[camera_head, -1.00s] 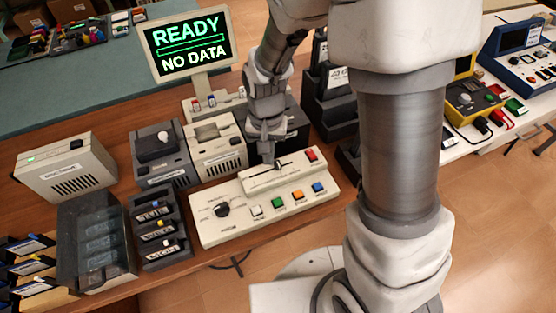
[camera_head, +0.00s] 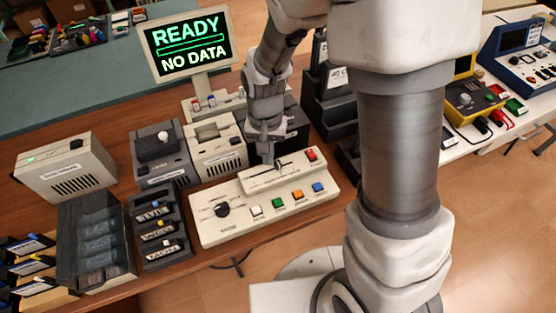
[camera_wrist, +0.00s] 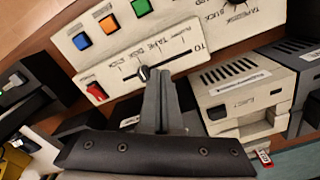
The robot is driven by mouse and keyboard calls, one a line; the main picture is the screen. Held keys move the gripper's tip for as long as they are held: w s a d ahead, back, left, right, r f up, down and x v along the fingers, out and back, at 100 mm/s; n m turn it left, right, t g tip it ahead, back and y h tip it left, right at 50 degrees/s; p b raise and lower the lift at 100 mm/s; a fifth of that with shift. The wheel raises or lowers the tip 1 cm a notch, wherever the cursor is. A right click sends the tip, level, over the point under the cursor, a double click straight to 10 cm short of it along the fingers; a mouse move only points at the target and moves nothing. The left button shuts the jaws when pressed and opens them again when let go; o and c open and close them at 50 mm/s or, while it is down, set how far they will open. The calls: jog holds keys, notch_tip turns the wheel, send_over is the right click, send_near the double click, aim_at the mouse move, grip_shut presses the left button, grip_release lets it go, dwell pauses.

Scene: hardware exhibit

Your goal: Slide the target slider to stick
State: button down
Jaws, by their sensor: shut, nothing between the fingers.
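The slider unit (camera_head: 283,172) is a raised cream strip on the cream control panel (camera_head: 240,221); it also shows in the wrist view (camera_wrist: 120,69). Its dark slider knob (camera_wrist: 144,72) sits partway along a slot, with printed labels alongside. I read "TO", "TAPE" and "DISK" upside down there; the other lettering is too small to be sure. My gripper (camera_wrist: 157,76) is shut and empty, fingers pointing at the slot. Its tips are right beside the knob, on the side toward "TO"; I cannot tell whether they touch. In the head view my gripper (camera_head: 266,160) is over the strip.
A red button (camera_head: 311,155) is at the strip's far end. A rotary knob (camera_head: 222,210) and several coloured buttons (camera_head: 277,202) lie in front. Grey and cream drive boxes (camera_head: 217,145) stand close behind and left. A monitor (camera_head: 188,47) reads "READY NO DATA".

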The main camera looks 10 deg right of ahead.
aim_at(279, 162)
jog(key=shift+f+b, duration=1.15)
jog(key=shift+f, duration=0.3)
jog(key=shift+w+d, duration=0.25)
jog(key=shift+d, duration=0.6)
jog(key=shift+w+d, duration=0.2)
jog(key=shift+d, duration=0.6)
jog(key=shift+a+r, duration=0.1)
jog(key=shift+a, duration=0.15)
dwell(0.6)
notch_tip(279, 162, up, 7)
jog(key=p, duration=0.5)
jog(key=shift+p, duration=0.35)
jog(key=s+d+r+n+t, duration=0.1)
jog(key=s+d+r, duration=0.3)
jog(key=r, duration=0.7)
jog(key=s+d+r+n+t, duration=0.1)
jog(key=s+d+r+t, duration=0.3)
jog(key=s+r, duration=0.5)
jog(key=shift+s+r+n+t, duration=0.15)
jog(key=shift+r+n+t, duration=0.2)
jog(key=shift+r, duration=0.55)
